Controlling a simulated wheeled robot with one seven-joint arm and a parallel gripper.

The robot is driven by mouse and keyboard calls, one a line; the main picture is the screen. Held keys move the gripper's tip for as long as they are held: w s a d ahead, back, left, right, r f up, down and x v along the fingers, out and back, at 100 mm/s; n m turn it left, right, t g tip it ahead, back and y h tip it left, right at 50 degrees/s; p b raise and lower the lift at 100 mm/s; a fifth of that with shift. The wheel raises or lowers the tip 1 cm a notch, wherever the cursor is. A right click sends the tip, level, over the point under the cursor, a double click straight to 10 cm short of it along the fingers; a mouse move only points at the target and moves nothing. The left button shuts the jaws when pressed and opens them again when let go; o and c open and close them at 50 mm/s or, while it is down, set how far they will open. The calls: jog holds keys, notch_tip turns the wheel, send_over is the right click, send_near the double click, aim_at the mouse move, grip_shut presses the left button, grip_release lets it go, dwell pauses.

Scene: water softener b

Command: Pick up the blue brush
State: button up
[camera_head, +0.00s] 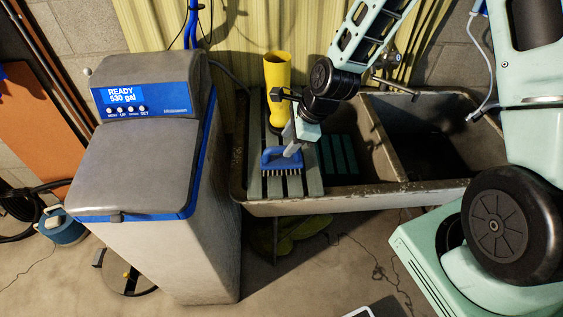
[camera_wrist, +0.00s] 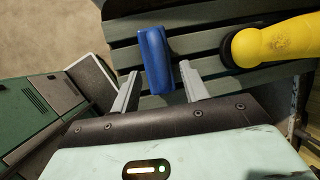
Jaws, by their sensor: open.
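The blue brush (camera_head: 281,158) sits bristles down on the slatted grey-green board over the left part of the sink. In the wrist view the blue brush (camera_wrist: 156,60) shows its blue top, with its near end between the fingers. My gripper (camera_head: 292,146) is right above the brush in the head view and hides part of it. In the wrist view my gripper (camera_wrist: 158,82) is open, one finger on each side of the brush.
A yellow boot-like item (camera_head: 277,85) stands on the slatted board (camera_head: 312,183) behind the brush; it also shows in the wrist view (camera_wrist: 275,42). The double sink (camera_head: 370,200) extends to the right. A grey water softener (camera_head: 150,160) stands at left.

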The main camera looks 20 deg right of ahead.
aim_at(285, 147)
jog(key=shift+p+x, duration=0.85)
jog(key=shift+x, duration=1.7)
jog(key=shift+d, duration=0.15)
grip_shut()
